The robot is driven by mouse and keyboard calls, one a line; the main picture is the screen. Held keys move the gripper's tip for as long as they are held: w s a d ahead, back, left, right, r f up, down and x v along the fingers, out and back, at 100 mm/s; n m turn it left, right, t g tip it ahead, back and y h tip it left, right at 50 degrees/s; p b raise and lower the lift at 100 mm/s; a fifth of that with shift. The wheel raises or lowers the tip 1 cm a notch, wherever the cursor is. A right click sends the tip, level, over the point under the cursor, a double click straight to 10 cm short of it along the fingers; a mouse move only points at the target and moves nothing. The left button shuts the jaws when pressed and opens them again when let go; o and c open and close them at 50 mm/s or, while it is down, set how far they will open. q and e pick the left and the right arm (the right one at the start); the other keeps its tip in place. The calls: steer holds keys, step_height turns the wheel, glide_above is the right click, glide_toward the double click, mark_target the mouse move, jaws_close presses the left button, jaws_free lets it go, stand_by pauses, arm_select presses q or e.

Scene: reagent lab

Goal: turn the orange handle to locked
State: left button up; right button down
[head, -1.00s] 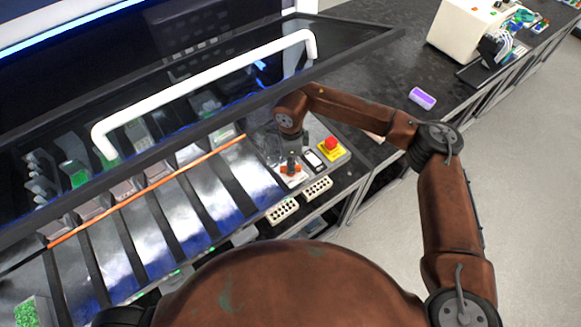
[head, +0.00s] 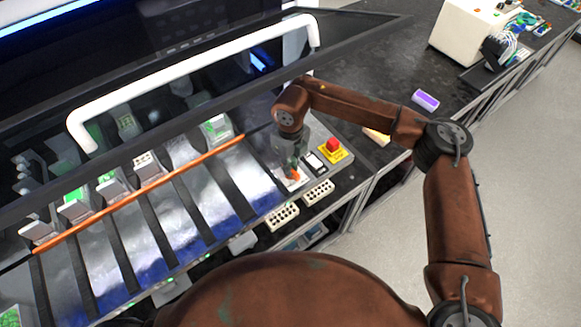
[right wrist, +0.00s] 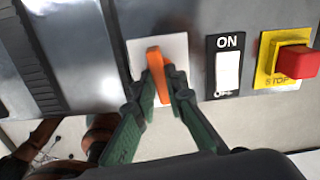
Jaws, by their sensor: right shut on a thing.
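The orange handle (right wrist: 157,72) stands on a white square plate (right wrist: 176,48) on the grey machine panel. In the right wrist view it is almost upright, its top leaning slightly left. My right gripper (right wrist: 160,97) has its two green fingers closed on both sides of the handle's lower part. In the head view the right gripper (head: 294,172) reaches down onto the panel, and the orange handle (head: 296,177) is partly hidden by it. No locked or unlocked marking is legible. My left gripper is not seen.
Right of the handle are a white ON/OFF switch (right wrist: 228,72) and a red stop button (right wrist: 298,62) on a yellow plate. A white bar handle (head: 200,70) crosses the machine's glass cover. A purple-and-white block (head: 425,99) lies on the dark counter.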

steer(key=shift+m, duration=0.6)
steer(key=shift+r, duration=0.1)
steer(key=c, duration=2)
jaws_free()
steer(key=shift+o, duration=0.2)
step_height(320, 180, up, 12)
